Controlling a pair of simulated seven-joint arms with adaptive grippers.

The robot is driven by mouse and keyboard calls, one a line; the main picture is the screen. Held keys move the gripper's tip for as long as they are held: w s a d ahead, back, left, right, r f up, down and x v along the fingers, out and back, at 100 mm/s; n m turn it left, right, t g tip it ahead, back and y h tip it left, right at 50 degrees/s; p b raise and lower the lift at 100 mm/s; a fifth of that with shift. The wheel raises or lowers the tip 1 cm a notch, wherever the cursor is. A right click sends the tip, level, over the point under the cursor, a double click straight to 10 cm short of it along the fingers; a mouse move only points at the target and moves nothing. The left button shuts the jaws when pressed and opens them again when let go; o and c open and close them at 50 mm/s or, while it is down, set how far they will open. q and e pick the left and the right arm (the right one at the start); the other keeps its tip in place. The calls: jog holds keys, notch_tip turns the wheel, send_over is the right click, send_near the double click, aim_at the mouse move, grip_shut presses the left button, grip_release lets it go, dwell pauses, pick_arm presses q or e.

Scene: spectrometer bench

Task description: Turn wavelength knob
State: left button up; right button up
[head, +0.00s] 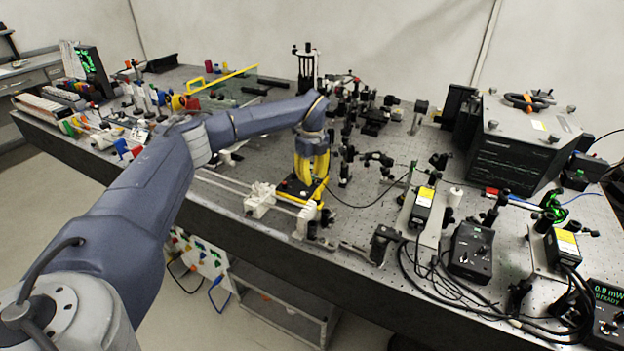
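My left gripper (309,178) has yellow fingers and points down over the front middle of the optical bench. Its fingertips are just above or at a small black stage with yellow parts (290,187); I cannot tell whether they touch it. The wavelength knob cannot be made out for certain; anything between or under the fingers is hidden. The finger gap is too small to judge. A large black instrument box (514,158) with a grey top and small round knobs on its corners stands at the right, well apart from the gripper. My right gripper is out of view.
The perforated bench top (372,222) is crowded with dark optic mounts (372,112) behind the gripper. A white clamp block (260,200) sits on rails left of it. Controllers (471,250) and loose cables fill the right front. A yellow-edged clear panel (222,92) stands behind my arm.

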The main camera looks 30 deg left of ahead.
pick_arm(q)
jog(key=shift+f, duration=0.6)
grip_shut()
